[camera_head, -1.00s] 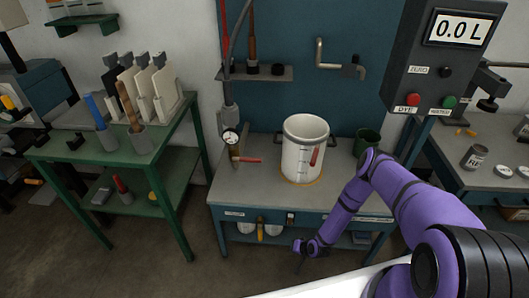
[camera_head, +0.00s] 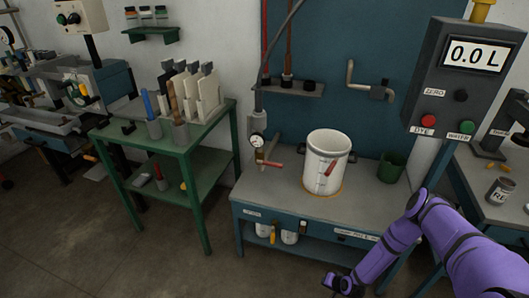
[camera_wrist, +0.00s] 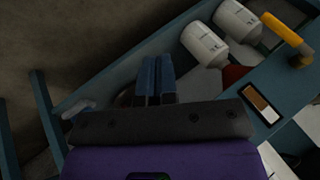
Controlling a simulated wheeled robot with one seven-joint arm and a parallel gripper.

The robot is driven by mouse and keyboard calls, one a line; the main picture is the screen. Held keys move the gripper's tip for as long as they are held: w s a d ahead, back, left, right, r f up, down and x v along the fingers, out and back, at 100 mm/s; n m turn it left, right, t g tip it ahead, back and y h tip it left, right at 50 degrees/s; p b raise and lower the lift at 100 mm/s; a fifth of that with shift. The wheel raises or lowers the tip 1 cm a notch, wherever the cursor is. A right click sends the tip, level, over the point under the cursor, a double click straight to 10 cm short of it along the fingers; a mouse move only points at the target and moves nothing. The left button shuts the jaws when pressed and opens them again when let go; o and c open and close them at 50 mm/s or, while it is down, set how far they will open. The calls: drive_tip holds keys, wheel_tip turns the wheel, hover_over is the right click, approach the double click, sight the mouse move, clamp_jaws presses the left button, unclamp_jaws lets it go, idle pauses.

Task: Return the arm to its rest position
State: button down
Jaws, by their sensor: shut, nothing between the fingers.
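My purple arm (camera_head: 455,232) reaches in from the lower right of the head view. It bends at an elbow beside the right end of the blue bench, and the forearm slopes down and left. My gripper (camera_head: 333,280) is low in front of the bench, small and dark in the head view. In the wrist view the gripper's two blue fingers (camera_wrist: 156,78) lie side by side, shut with nothing between them.
The blue bench (camera_head: 262,205) carries a white graduated pot (camera_head: 322,160) and a green cup (camera_head: 391,167). White bottles (camera_wrist: 204,44) and a yellow handle (camera_wrist: 282,28) are near the fingers in the wrist view. A control box (camera_head: 462,80) reads 0.0 L. Floor at left front (camera_head: 110,255) is clear.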

drive_tip(key=w+d+r+n+h, duration=0.1)
drive_tip(key=w+d+r, duration=0.2)
drive_tip(key=w+r, duration=0.45)
drive_tip(key=w+d+r+n+g, duration=0.15)
drive_tip(key=w+r, duration=0.25)
drive_tip(key=r, duration=0.7)
drive_tip(key=w+d+r+n+t+h, duration=0.1)
drive_tip(key=w+d+r, duration=0.35)
drive_tip(key=r, duration=0.45)
wheel_tip(320, 180, up, 30)
drive_tip(key=r+n+h, duration=0.1)
drive_tip(key=h, duration=0.1)
drive_tip(key=s+a+r, duration=0.1)
drive_tip(key=s+r, duration=0.4)
drive_tip(key=r, duration=0.3)
drive_tip(key=s+a+r+h, duration=0.1)
drive_tip(key=s+r, duration=0.4)
drive_tip(key=r, duration=0.3)
drive_tip(key=s+a+r, duration=0.1)
drive_tip(key=s+r, duration=0.5)
drive_tip(key=r, duration=0.3)
drive_tip(key=s+a+r, duration=0.1)
drive_tip(key=s+r, duration=0.2)
drive_tip(key=s, duration=0.9)
drive_tip(key=s+a+r, duration=0.1)
drive_tip(key=s+r, duration=0.2)
drive_tip(key=s, duration=0.9)
drive_tip(key=shift+s+a+r+y, duration=0.15)
drive_tip(key=shift+s+r+y, duration=0.15)
drive_tip(key=shift+r+y, duration=0.1)
